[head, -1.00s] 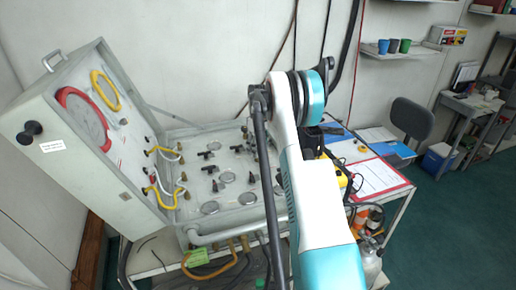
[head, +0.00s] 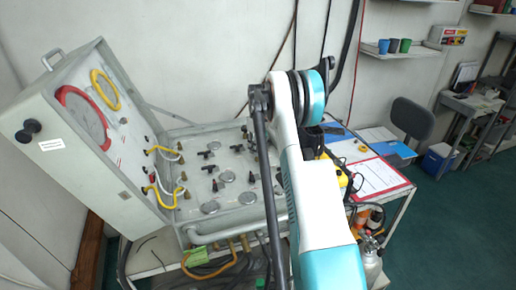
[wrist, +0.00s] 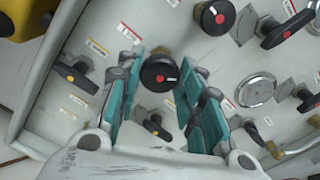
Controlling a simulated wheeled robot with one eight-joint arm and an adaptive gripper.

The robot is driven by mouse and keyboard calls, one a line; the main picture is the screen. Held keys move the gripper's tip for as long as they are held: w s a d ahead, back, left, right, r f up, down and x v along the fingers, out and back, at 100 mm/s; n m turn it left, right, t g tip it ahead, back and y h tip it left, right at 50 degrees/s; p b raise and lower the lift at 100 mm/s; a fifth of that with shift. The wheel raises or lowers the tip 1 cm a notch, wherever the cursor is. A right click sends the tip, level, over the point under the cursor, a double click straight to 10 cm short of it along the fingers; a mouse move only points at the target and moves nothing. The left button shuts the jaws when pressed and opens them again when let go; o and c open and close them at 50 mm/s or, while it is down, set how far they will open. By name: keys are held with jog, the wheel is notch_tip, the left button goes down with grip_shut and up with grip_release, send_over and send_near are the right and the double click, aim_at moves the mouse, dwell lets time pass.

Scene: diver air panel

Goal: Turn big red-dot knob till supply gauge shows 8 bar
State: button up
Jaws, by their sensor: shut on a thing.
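In the wrist view a round black knob (wrist: 158,70) with a small red mark and a white mark sits between the teal finger pads of my gripper (wrist: 161,75), which is shut on it. Another black knob with a red dot (wrist: 215,16) is near the top of the wrist view, apart from the fingers. In the head view my arm hides the gripper and this knob. I cannot tell which is the supply gauge, and the needles are too small to read.
Other black valve handles (wrist: 75,74) and a round metal disc (wrist: 255,90) surround the held knob. The grey panel case (head: 190,229) stands on a cart. A red-edged sheet (head: 378,178) lies right of my arm. A chair (head: 412,118) stands farther right.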

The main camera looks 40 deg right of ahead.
jog(key=m+b, duration=0.1)
jog(key=m, duration=0.3)
jog(key=shift+m+b, duration=0.65)
jog(key=shift+m, duration=1.15)
jog(key=o, duration=1.1)
jog(key=shift+c, duration=0.2)
jog(key=shift+r, duration=0.1)
notch_tip(320, 180, up, 12)
